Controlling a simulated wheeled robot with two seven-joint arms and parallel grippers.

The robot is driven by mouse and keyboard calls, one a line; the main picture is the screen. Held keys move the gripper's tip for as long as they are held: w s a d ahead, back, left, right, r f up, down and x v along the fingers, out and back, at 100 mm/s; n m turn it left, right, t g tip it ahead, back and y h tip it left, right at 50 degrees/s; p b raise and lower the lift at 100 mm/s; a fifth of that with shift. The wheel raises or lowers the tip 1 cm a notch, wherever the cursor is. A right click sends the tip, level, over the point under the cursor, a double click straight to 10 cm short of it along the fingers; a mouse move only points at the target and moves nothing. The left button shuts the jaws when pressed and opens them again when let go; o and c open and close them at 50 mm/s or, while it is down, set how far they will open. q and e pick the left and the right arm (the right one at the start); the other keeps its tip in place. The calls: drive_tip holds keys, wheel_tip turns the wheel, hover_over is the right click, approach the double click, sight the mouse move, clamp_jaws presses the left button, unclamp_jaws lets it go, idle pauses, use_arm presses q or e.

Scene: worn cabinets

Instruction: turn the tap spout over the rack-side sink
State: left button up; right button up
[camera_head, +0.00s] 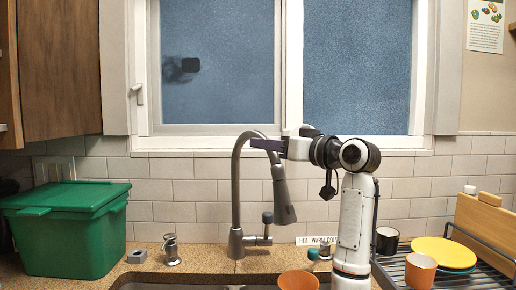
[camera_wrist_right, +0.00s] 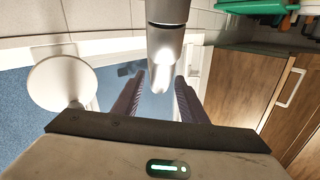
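The grey gooseneck tap (camera_head: 237,205) stands behind the sink (camera_head: 185,284), its spout arching right and its spray head (camera_head: 281,200) hanging down. My right gripper (camera_head: 262,144) comes in from the right at the height of the arch, its purple fingers overlapping the spout in the head view. In the right wrist view the fingers (camera_wrist_right: 159,82) are apart, with the metal spout (camera_wrist_right: 167,40) reaching in between their tips. Gaps show beside the spout, and I see no firm contact. My left gripper is out of view.
A dish rack (camera_head: 470,277) at right holds yellow plates (camera_head: 443,252) and an orange cup (camera_head: 420,270). The window (camera_head: 215,75) is behind.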

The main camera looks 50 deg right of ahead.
drive_tip(key=shift+s+a+b, duration=0.25)
drive_tip(key=shift+s, duration=1)
drive_tip(key=shift+s+a+b, duration=0.2)
drive_tip(key=shift+s, duration=1.05)
drive_tip(key=shift+f, duration=0.1)
